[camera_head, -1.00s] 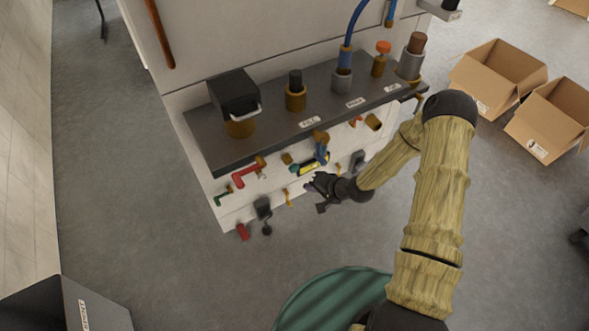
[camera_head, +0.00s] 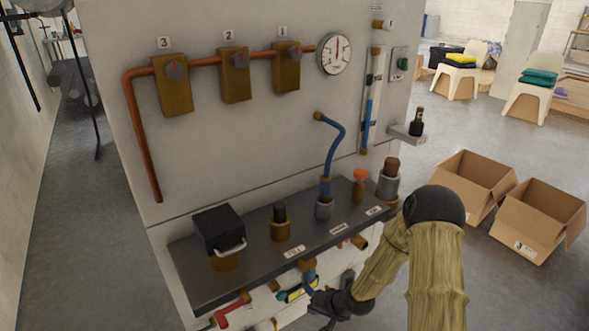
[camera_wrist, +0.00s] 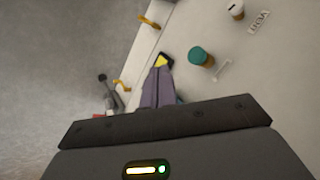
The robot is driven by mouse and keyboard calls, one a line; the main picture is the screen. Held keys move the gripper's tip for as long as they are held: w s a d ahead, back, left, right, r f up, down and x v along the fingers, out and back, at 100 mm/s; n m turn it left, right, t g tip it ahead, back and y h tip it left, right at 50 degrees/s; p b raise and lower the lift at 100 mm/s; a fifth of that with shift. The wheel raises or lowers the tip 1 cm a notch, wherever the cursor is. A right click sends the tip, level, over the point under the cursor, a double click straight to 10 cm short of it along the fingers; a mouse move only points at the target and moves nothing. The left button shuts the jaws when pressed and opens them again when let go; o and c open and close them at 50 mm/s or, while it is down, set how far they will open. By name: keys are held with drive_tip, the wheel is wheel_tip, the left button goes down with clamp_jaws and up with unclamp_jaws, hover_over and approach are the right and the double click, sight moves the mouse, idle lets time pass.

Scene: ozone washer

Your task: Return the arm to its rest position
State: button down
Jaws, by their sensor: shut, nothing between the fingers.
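My arm reaches from the lower right of the head view toward the front of the washer panel (camera_head: 225,130), its yellow-brown covered links bent at a black elbow. My gripper (camera_head: 326,312) is low in front of the panel, just below the dark shelf and near the blue-handled valve (camera_head: 309,278). In the wrist view the fingers of my gripper (camera_wrist: 158,92) are together with nothing between them, and they point toward the white lower panel (camera_wrist: 215,50). The head view shows the fingertips poorly at its bottom edge.
The dark shelf (camera_head: 275,254) holds a black box (camera_head: 218,229) and several fittings above my gripper. A red-handled valve (camera_head: 230,312) is left of it. Open cardboard boxes (camera_head: 538,218) stand on the floor at the right. Open floor (camera_head: 70,240) lies left of the panel.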

drive_tip(key=s+d+r+n+g+h, duration=0.1)
drive_tip(key=s+d+r+h, duration=0.3)
drive_tip(key=s+r, duration=0.6)
drive_tip(key=s+d+r+n+g+h, duration=0.15)
drive_tip(key=s+d+r, duration=0.45)
drive_tip(key=r, duration=0.7)
wheel_tip(320, 180, up, 32)
drive_tip(key=s+p, duration=0.1)
drive_tip(key=p, duration=3)
drive_tip(key=shift+a+f, duration=0.15)
drive_tip(key=shift+a, duration=0.15)
drive_tip(key=shift+t, duration=0.25)
drive_tip(key=shift+a, duration=0.1)
